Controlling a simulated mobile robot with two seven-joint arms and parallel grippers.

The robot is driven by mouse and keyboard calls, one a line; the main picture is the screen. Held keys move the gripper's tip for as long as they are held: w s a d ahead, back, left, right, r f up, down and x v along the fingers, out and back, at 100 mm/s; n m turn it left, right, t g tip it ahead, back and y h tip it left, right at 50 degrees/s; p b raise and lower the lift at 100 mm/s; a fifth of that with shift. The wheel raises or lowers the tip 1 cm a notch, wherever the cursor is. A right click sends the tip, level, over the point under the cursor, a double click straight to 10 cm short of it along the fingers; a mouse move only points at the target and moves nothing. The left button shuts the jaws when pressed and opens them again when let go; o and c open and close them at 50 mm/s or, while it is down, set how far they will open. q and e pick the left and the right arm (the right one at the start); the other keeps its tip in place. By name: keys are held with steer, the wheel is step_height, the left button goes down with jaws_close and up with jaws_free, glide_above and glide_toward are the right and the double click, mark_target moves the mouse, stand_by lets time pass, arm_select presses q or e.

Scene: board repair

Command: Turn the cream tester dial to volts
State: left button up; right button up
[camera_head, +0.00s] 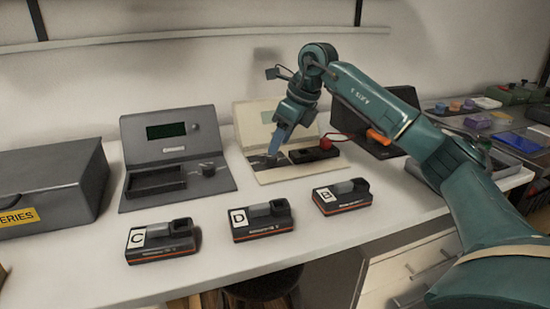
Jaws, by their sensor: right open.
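The cream tester (320,172) stands open at the back middle of the bench, with an upright cream back panel and a flat base. A dark slot (314,154) and a red round part (326,144) with a red cable show on its base. My right gripper (274,150) points down over the left part of the base, its jaws open. The dial is not clearly visible; the gripper covers the area at the base's left. I cannot tell whether the fingers touch anything. My left gripper is not in view.
A grey tester (128,200) with a dark knob stands to the left, beside a grey batteries box (50,178). Blocks C (163,241), D (262,220) and B (342,196) line the front. A dark tester (362,136) is partly behind my right arm.

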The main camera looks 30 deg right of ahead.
mark_target(275, 157)
steer(key=b+x, duration=0.1)
steer(key=x, duration=0.3)
steer(key=shift+a, duration=0.1)
steer(key=shift+w, duration=0.1)
steer(key=shift+c, duration=0.2)
steer(key=c, duration=0.9)
